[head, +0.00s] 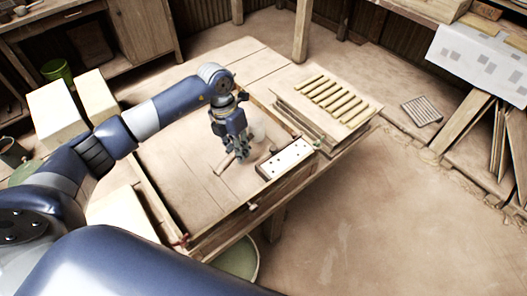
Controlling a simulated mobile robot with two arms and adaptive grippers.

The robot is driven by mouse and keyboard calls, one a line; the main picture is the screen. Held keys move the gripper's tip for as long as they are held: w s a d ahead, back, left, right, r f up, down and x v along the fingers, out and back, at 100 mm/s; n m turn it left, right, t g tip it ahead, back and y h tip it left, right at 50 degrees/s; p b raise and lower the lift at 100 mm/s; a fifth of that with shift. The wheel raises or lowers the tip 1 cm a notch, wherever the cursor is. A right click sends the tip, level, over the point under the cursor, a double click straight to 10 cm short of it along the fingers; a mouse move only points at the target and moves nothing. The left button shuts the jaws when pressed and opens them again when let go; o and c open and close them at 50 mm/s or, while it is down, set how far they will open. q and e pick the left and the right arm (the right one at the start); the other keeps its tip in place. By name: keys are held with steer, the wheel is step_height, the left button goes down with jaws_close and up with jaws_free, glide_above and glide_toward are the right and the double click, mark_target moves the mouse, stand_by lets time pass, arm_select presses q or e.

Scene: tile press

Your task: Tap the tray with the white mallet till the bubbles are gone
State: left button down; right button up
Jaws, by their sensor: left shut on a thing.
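My left gripper (238,154) is over the wooden table (180,160), its fingers pointing down and shut on the white mallet. A short pale wooden piece (224,165), apparently the mallet's handle, sticks out on the left of the fingers. A whitish rounded shape (258,131) behind the gripper may be its head; the fingers hide the part between. A white tray (286,159) with several dark spots lies right of the gripper, near the table's right edge. A gap shows between the fingers and the tray. My right gripper is out of view.
A stack of boards (322,105) with several yellowish strips stands behind the tray, on the right. Pale blocks (57,110) stand at the left, by a green pot (57,70). A green tub (238,258) is below the table's front.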

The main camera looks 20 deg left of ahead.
mark_target(242, 167)
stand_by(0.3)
arm_select(q)
step_height(242, 167, down, 5)
steer(key=b, duration=0.4)
steer(key=shift+r, duration=0.1)
step_height(242, 167, up, 5)
steer(key=p, duration=0.3)
steer(key=shift+f, duration=0.2)
step_height(242, 167, down, 6)
steer(key=b, duration=0.4)
steer(key=shift+r+b, duration=0.25)
steer(key=shift+b, duration=0.1)
steer(key=shift+r+p, duration=0.6)
steer(key=shift+r, duration=0.05)
step_height(242, 167, up, 4)
steer(key=p, duration=0.3)
steer(key=shift+r, duration=0.2)
